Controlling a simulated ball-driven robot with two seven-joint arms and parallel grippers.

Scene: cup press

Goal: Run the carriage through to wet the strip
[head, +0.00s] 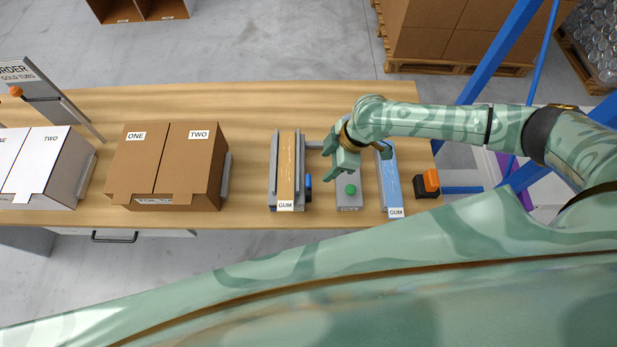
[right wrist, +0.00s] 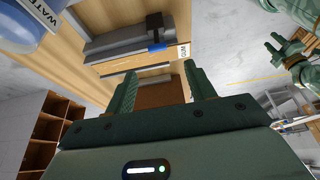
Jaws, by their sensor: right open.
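In the head view a brown strip (head: 287,165) with a GUM label lies along a grey rail fixture (head: 273,172). A small blue part (head: 308,181) on black sits at its right side. A second, blue strip (head: 390,178) with a GUM label lies further right. My right gripper (head: 336,168) is open and empty, just above and behind a green button on a grey unit. In the right wrist view its fingers (right wrist: 162,92) are apart, with a grey rail (right wrist: 115,45) and a blue-and-black piece (right wrist: 157,44) beyond.
The grey unit (head: 347,204) with the green button (head: 350,190) stands between the strips. An orange-and-black block (head: 428,183) sits at the right. A brown box (head: 170,160) and a white box (head: 45,160) stand left. A blue WATER container (right wrist: 28,25) shows in the wrist view.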

